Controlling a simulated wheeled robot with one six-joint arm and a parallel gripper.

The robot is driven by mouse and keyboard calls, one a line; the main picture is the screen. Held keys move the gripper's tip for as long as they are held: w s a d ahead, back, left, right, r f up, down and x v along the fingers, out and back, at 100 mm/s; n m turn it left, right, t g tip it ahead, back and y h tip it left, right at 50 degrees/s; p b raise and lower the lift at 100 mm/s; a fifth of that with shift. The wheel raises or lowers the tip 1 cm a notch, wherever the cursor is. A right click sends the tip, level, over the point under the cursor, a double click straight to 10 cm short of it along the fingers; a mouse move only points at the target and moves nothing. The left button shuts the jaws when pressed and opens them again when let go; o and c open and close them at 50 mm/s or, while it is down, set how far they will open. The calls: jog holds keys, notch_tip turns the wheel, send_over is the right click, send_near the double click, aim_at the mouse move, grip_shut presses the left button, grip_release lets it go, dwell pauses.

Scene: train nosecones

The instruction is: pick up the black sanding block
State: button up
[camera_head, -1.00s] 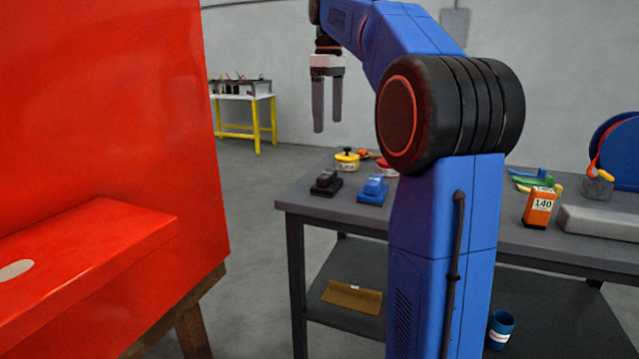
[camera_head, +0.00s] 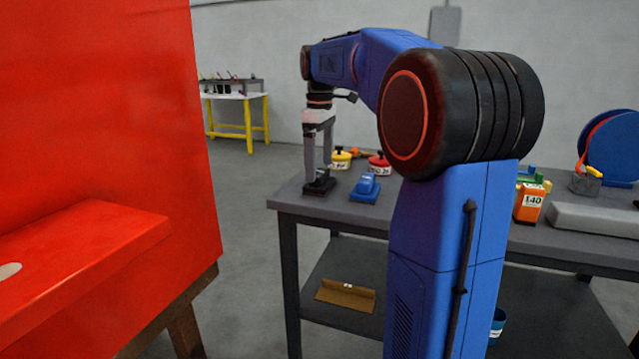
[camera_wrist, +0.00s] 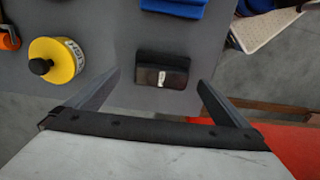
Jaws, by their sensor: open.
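The black sanding block (camera_head: 319,186) sits on the grey table near its left end. In the wrist view the black block (camera_wrist: 162,70) lies just beyond the fingertips and between their lines, with a small pale label on it. My gripper (camera_head: 318,176) points down over the block in the head view, and its fingers partly hide it. In the wrist view my gripper (camera_wrist: 158,78) has its two fingers wide apart, with nothing held between them. I cannot tell the exact height of the fingertips over the table.
A blue sanding block (camera_head: 365,188) stands close to the right of the black one. A yellow tin (camera_head: 340,160) and a red tin (camera_head: 380,165) stand behind. An orange 140 box (camera_head: 530,203) is farther right. A large red panel (camera_head: 100,120) rises at the left.

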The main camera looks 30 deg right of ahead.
aim_at(320, 172)
jog(key=shift+s+a+f, duration=0.1)
jog(key=shift+f, duration=2.05)
jog(key=c, duration=1.2)
jog(key=shift+r, duration=0.1)
notch_tip(320, 172, up, 10)
jog(key=shift+f, duration=0.1)
